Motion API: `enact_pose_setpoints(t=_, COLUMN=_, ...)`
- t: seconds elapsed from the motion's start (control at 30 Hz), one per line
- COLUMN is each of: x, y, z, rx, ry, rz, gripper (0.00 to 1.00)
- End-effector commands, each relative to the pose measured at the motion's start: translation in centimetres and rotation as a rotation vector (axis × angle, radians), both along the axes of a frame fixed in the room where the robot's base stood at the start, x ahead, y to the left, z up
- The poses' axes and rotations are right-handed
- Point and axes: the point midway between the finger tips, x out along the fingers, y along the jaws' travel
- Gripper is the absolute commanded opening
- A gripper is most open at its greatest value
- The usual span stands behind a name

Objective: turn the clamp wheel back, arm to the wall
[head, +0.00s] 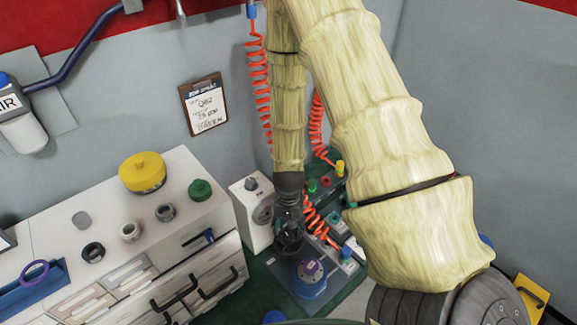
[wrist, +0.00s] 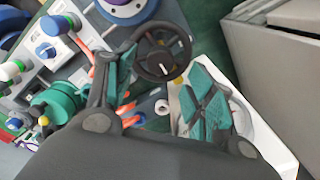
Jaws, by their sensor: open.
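My gripper (wrist: 158,80) is open, with one teal-padded finger on each side of the picture and nothing held. I cannot tell whether a fingertip touches the wheel rim. In the head view my gripper (head: 289,232) points down at the test bench, and the wheel is hard to make out behind it. A blue and white round fixture with a purple centre (head: 308,272) stands just below it.
A white box with a dial (head: 256,213) stands close left of my gripper. Coiled red hoses (head: 318,222) and a valve panel (head: 340,245) lie close right. A white drawer cabinet (head: 150,235) with several caps and rings is further left. A clipboard (head: 204,104) hangs on the wall.

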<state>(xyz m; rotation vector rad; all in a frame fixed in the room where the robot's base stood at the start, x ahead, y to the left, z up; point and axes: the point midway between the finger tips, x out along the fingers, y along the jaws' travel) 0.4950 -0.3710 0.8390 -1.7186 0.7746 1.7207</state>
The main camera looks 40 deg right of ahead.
Motion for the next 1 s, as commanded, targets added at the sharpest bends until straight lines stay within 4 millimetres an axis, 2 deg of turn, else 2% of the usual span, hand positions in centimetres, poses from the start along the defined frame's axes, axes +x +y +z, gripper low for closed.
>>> enact_pose_setpoints(t=0.3, x=-0.1, y=0.0, z=4.3, rx=0.000, ry=0.000, rz=0.000, gripper=0.55)
enact_pose_setpoints(t=0.5, x=0.0, y=0.0, z=6.3, rx=0.001, ry=-0.001, rz=0.000, gripper=0.55)
enact_pose_setpoints(t=0.7, x=-0.1, y=-0.1, z=7.2, rx=0.000, ry=0.001, rz=-0.001, gripper=0.55)
enact_pose_setpoints(t=1.0, x=-0.1, y=0.0, z=7.3, rx=0.001, ry=0.002, rz=-0.001, gripper=0.55)
